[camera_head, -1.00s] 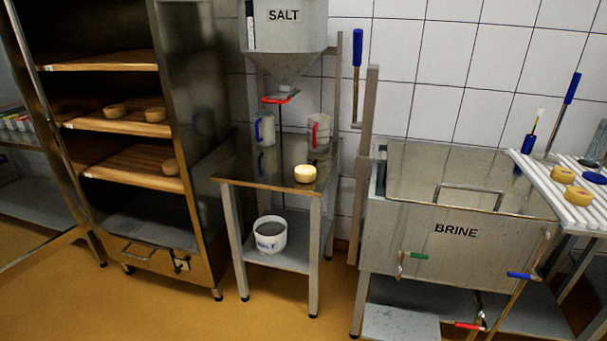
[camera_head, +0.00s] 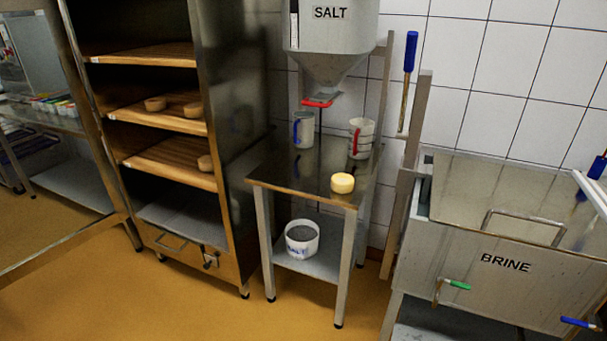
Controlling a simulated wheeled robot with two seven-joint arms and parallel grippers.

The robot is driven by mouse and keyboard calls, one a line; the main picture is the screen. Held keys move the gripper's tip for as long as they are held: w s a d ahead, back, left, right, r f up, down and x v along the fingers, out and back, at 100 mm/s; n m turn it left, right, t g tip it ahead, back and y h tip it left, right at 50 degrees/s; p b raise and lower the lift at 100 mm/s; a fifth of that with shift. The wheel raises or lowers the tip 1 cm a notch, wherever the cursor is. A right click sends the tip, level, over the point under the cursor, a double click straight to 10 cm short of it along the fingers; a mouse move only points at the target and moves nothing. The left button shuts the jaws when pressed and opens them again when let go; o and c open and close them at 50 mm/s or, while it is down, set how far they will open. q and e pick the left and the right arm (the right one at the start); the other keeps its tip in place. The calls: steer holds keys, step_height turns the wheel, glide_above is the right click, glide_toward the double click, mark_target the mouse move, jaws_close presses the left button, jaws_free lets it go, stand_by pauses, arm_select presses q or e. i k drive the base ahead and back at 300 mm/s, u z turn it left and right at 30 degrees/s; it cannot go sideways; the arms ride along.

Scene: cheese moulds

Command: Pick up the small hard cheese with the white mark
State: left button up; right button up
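A small pale yellow cheese (camera_head: 343,183) sits near the front right edge of the steel table under the salt hopper. Neither of my grippers is in view.
The steel table (camera_head: 275,173) also bears two jugs, one with a blue handle (camera_head: 304,131) and one with a red handle (camera_head: 361,138). A white salt bucket (camera_head: 302,239) stands on its lower shelf. The brine tank (camera_head: 500,275) is at right. The floor (camera_head: 200,315) in front is clear.

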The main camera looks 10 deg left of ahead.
mark_target(341, 183)
steer(key=u, duration=0.6)
steer(key=i, duration=1.05)
steer(key=u, duration=0.2)
